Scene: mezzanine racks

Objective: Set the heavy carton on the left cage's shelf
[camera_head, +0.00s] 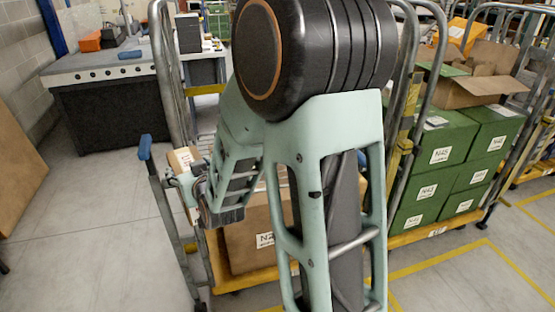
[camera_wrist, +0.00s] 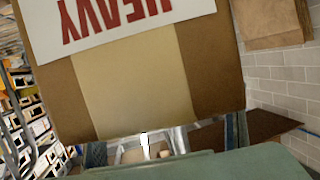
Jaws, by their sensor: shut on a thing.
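The heavy carton (camera_wrist: 200,75) is brown with tan tape and a white label reading HEAVY in red, upside down in the wrist view. It fills much of that view. In the head view only a small part of the carton (camera_head: 181,160) shows, beyond my gripper (camera_head: 190,190). My gripper is shut on it and holds it at the left side of the left cage (camera_head: 165,75). The cage has grey tube sides and a yellow base. My arm hides much of its inside and shelf, so the carton's gap to the shelf cannot be told.
A larger brown carton (camera_head: 240,250) sits low in the left cage. A second cage at right holds green boxes (camera_head: 440,155) and an open brown carton (camera_head: 470,85). A dark workbench (camera_head: 115,110) stands behind at left.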

